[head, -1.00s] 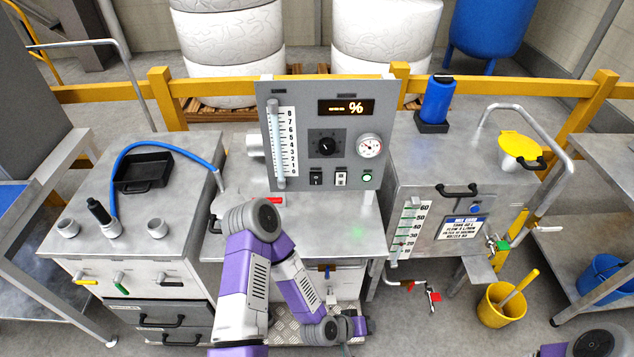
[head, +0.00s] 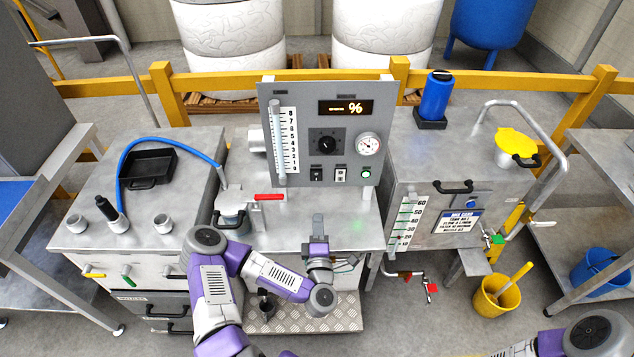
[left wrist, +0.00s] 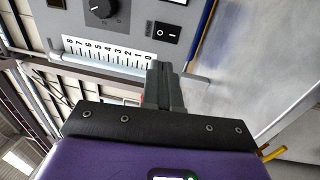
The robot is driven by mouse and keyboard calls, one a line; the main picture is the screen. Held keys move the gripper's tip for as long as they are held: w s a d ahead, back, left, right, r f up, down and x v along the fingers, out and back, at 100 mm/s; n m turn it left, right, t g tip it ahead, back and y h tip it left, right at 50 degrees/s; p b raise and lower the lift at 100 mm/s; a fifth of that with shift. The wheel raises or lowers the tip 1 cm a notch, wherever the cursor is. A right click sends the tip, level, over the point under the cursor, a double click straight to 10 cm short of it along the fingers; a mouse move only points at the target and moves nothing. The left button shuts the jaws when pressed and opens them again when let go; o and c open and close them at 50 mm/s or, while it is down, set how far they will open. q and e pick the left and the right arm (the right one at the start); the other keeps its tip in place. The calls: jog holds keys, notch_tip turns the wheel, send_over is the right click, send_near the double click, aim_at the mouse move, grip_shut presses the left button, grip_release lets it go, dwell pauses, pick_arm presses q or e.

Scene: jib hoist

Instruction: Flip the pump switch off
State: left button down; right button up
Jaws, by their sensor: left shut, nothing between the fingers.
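The grey control panel (head: 270,112) stands at the back of the middle bench. Low on it sit a black rocker switch (head: 316,174), a second switch with a pale plate (head: 340,175) and a green-lit button (head: 366,173). My right gripper is out of view.
A red-handled valve (head: 268,197) stands on the bench left of my gripper. The panel carries a level tube (head: 276,145), a black knob (head: 326,143) and a round gauge (head: 369,145). A steel tank (head: 425,145) stands to the right. The bench top around the gripper is clear.

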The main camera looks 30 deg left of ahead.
pick_arm(q)
jog(key=shift+w, duration=0.1)
send_near(316, 174)
jog(key=x, duration=0.7)
jog(key=shift+d+p, duration=0.1)
jog(key=shift+p, duration=0.25)
